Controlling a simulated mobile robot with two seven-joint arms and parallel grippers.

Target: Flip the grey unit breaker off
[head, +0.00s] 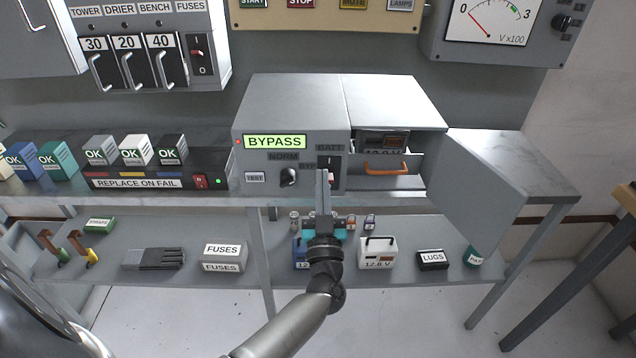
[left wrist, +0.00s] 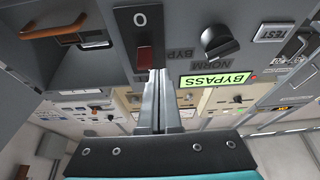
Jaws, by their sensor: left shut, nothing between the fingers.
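The grey unit (head: 290,105) stands on the upper shelf with a lit BYPASS display (head: 275,142) and a black knob (head: 288,177). Its BATT breaker (head: 329,162) is a dark plate at the front's right, partly hidden by my left gripper (head: 322,175). In the left wrist view, which is upside down, the breaker's red lever (left wrist: 145,57) shows beside an O mark. My left gripper (left wrist: 158,76) is shut and empty, its tips close to the lever. I cannot tell whether they touch. My right gripper is not in view.
Right of the breaker is an open bay with an orange-handled drawer (head: 386,168) and a swung-out grey door (head: 478,185). A row of OK modules (head: 136,150) stands at left. The lower shelf holds a FUSES box (head: 222,257) and a white battery (head: 377,253).

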